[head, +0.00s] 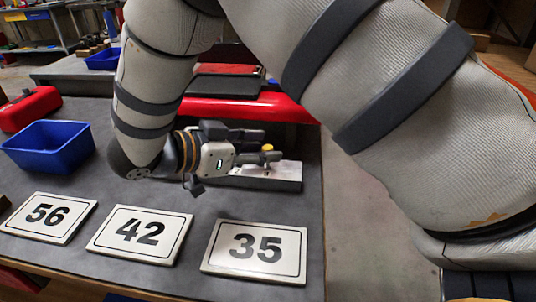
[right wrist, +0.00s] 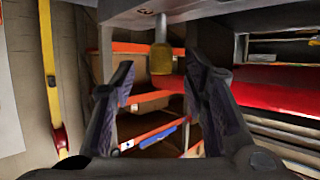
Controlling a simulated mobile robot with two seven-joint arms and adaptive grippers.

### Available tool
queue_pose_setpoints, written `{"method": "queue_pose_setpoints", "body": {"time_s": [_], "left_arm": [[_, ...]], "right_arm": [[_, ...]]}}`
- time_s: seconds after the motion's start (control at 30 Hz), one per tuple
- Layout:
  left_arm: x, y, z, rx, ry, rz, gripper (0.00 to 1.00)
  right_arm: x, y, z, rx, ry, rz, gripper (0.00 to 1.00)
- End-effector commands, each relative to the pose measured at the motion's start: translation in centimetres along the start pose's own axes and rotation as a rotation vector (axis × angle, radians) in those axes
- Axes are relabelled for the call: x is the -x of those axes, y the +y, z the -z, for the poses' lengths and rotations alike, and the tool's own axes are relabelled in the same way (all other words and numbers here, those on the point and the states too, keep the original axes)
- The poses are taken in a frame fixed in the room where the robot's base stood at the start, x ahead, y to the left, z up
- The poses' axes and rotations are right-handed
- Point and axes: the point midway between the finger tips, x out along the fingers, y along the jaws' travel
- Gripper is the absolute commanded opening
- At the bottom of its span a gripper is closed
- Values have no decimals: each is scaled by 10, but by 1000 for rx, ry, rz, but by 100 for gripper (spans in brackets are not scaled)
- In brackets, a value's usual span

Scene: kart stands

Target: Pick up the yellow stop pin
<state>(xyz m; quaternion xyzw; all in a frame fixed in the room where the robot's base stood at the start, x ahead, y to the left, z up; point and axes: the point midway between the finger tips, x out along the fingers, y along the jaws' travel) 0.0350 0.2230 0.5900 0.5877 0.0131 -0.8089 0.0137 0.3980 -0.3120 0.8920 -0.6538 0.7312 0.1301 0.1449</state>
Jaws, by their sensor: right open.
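The yellow stop pin (head: 267,148) shows as a small yellow head at the pale block (head: 284,176) on the grey table. In the right wrist view its yellow end (right wrist: 161,59) lies between the open fingertips in the picture, with a gap on each side. A grey shaft runs up from it there. My right gripper (head: 262,158) reaches in from the left, low over the block, with its fingers at the pin. It also shows in the right wrist view (right wrist: 160,80), open and empty. How deep the pin lies between the fingers is unclear. My left gripper is not in view.
Number plates 56 (head: 48,217), 42 (head: 140,232) and 35 (head: 255,250) lie along the front of the table. A blue bin (head: 50,148) and a red can (head: 28,108) stand at the left. A long red part (head: 245,107) lies behind the block.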

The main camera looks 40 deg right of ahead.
Motion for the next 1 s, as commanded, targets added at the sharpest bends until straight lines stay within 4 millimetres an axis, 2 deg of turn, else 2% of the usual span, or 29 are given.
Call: {"method": "queue_pose_setpoints", "body": {"time_s": [0.13,0.37,0.5,0.53,0.57,0.87,1.0], "left_arm": [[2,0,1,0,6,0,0],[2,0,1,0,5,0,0],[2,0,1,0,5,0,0],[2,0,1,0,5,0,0],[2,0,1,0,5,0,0],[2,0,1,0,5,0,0],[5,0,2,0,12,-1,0]], "right_arm": [[-20,0,2,-2,0,0,41],[-22,0,1,-2,0,1,41],[-22,0,1,-2,0,1,9],[-22,0,1,-2,0,1,2],[-22,0,1,-2,0,1,0],[-22,0,2,-2,0,1,0],[-18,0,11,-6,-1,2,0]]}}
